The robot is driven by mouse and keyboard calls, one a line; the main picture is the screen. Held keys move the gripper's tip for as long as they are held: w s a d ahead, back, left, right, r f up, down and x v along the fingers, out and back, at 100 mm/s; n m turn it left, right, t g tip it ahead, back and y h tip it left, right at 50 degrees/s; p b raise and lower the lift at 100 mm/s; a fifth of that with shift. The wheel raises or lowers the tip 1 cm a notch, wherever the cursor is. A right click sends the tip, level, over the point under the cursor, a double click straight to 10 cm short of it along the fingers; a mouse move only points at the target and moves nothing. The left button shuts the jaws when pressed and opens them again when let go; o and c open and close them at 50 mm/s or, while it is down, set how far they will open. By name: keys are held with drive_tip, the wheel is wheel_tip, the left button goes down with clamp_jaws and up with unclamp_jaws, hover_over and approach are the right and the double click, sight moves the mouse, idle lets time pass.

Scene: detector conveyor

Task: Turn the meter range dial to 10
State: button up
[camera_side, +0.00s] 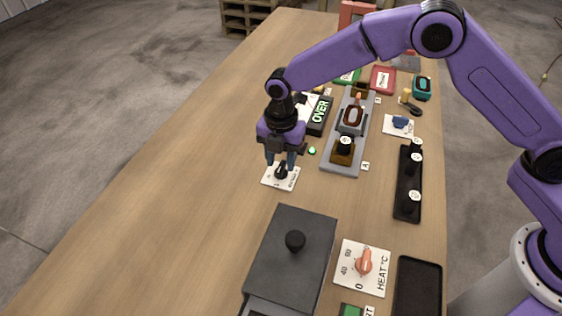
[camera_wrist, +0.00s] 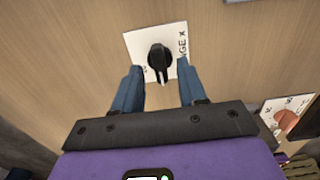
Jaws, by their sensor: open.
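The range dial is a black knob (camera_side: 281,173) on a white plate (camera_side: 291,183) lying on the table in the side view. In the wrist view the knob (camera_wrist: 159,57) stands on the plate (camera_wrist: 135,41), which has partly visible lettering ending in "GE x". A pale-marked pointer on the knob points toward the bottom of that view. My gripper (camera_side: 281,163) is directly above the dial with its blue fingers pointing down. In the wrist view the fingers (camera_wrist: 158,80) are apart, one on each side of the knob, with gaps visible. The scale numbers are mostly hidden or too small to read.
A dark box with a round knob (camera_side: 295,241) stands in front of the dial. A "HEAT °C" plate with an orange knob (camera_side: 364,262) is to its right. A grey fixture (camera_side: 342,160) and a black "OVER" display (camera_side: 319,116) are nearby. The table's left side is clear.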

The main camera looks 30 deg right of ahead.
drive_tip(key=shift+f, duration=0.85)
clamp_jaws()
drive_tip(key=shift+m, duration=0.3)
drive_tip(key=m, duration=0.5)
drive_tip(key=shift+m, duration=0.3)
drive_tip(key=m, duration=0.5)
drive_tip(key=shift+m, duration=0.3)
